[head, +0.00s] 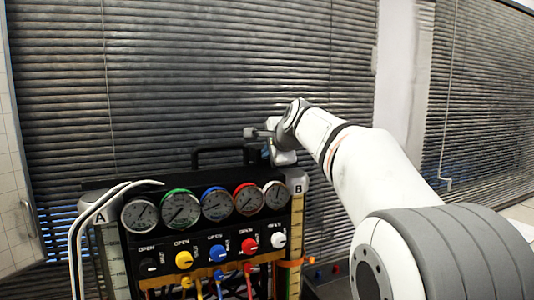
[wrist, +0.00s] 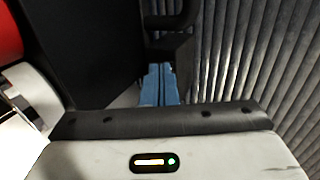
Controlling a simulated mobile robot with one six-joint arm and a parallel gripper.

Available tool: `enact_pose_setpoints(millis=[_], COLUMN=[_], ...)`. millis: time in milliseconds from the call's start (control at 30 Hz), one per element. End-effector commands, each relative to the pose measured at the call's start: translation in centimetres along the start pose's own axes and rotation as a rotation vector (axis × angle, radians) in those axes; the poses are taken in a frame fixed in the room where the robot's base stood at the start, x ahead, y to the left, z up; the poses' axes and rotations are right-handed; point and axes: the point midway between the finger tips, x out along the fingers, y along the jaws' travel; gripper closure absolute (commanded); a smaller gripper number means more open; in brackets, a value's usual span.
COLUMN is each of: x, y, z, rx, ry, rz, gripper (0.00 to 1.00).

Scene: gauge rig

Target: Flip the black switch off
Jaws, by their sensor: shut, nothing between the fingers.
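The gauge rig (head: 110,184) stands in the lower left of the head view, with a row of round gauges above coloured knobs. A black knob (head: 148,265) is at the left end of the knob row, under the leftmost gauge. I cannot make out a separate black switch. My gripper (head: 266,151) is above the top right of the rig, close to its black handle and well apart from the black knob. In the wrist view, my gripper's bluish fingers (wrist: 159,86) are together and empty. The black knob does not show there.
Dark blinds (head: 200,80) hang behind the rig. A black carry handle (head: 220,150) rises from its top. Posts marked A (head: 100,216) and B (head: 298,187) flank it. White hoses (head: 92,215) loop at the left, and coloured cables hang below the knobs.

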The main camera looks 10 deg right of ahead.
Motion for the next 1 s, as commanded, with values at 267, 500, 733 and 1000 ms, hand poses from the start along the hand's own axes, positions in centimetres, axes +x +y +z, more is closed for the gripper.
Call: enact_pose_setpoints(millis=[267,500,733,1000], x=[-5.2,-10.1,-12.3,-12.5], y=[-1.0,-1.6,-2.0,-2.0], z=[-0.2,-0.2,-0.1,0.0], rx=[-0.001,0.0,0.0,-0.001], ry=[0.002,0.002,0.001,-0.001], rz=[-0.006,-0.005,-0.002,-0.002], gripper=[1.0,1.0,1.0,1.0])
